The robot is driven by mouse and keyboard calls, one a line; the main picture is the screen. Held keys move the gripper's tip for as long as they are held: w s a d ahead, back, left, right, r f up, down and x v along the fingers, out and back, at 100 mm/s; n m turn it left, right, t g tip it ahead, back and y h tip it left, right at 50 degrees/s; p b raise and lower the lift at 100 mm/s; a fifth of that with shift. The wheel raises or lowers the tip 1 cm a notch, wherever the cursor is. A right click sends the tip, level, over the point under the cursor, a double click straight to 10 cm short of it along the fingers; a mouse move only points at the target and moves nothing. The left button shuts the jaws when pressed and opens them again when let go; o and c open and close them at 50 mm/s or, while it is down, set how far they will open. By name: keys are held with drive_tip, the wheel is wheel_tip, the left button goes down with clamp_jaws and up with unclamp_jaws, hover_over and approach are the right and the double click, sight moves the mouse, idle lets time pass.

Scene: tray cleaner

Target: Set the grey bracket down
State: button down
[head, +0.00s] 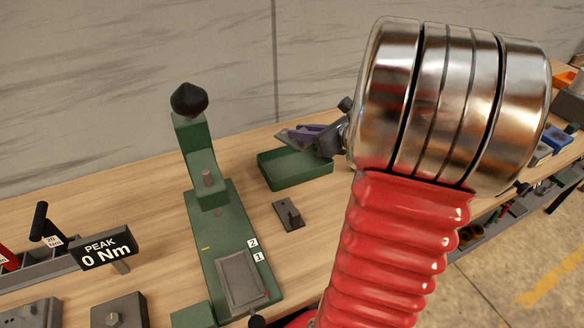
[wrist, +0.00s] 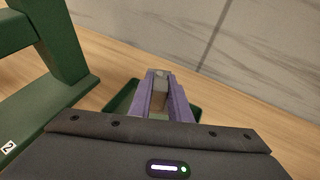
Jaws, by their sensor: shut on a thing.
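My gripper (head: 312,133) has purple fingers and is above a shallow green tray (head: 268,178), seen from the side in the head view. In the wrist view the two fingers of my gripper (wrist: 162,92) are shut on the grey bracket (wrist: 159,74), a small grey piece between their tips. The green tray (wrist: 120,98) shows on both sides of the fingers there. The fingers hide most of the bracket, and I cannot tell whether it touches the tray.
A green press-like stand (head: 215,235) with a black knob is left of the tray. A small dark plate with an upright peg (head: 289,214) lies in front of the tray. A "PEAK 0 Nm" display (head: 103,247) stands at left. Bare wooden bench (head: 155,205) lies behind the stand.

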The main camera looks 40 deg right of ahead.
sight(303, 149)
drive_tip(key=shift+s+d+f, duration=0.1)
drive_tip(key=shift+f, duration=1.35)
drive_tip(key=shift+s+d+f, duration=0.1)
drive_tip(key=shift+f, duration=1.3)
drive_tip(key=shift+a, duration=0.1)
drive_tip(key=shift+f, duration=2.1)
drive_tip(key=shift+f, duration=0.1)
drive_tip(key=c, duration=1.6)
unclamp_jaws()
drive_tip(key=shift+c, duration=0.2)
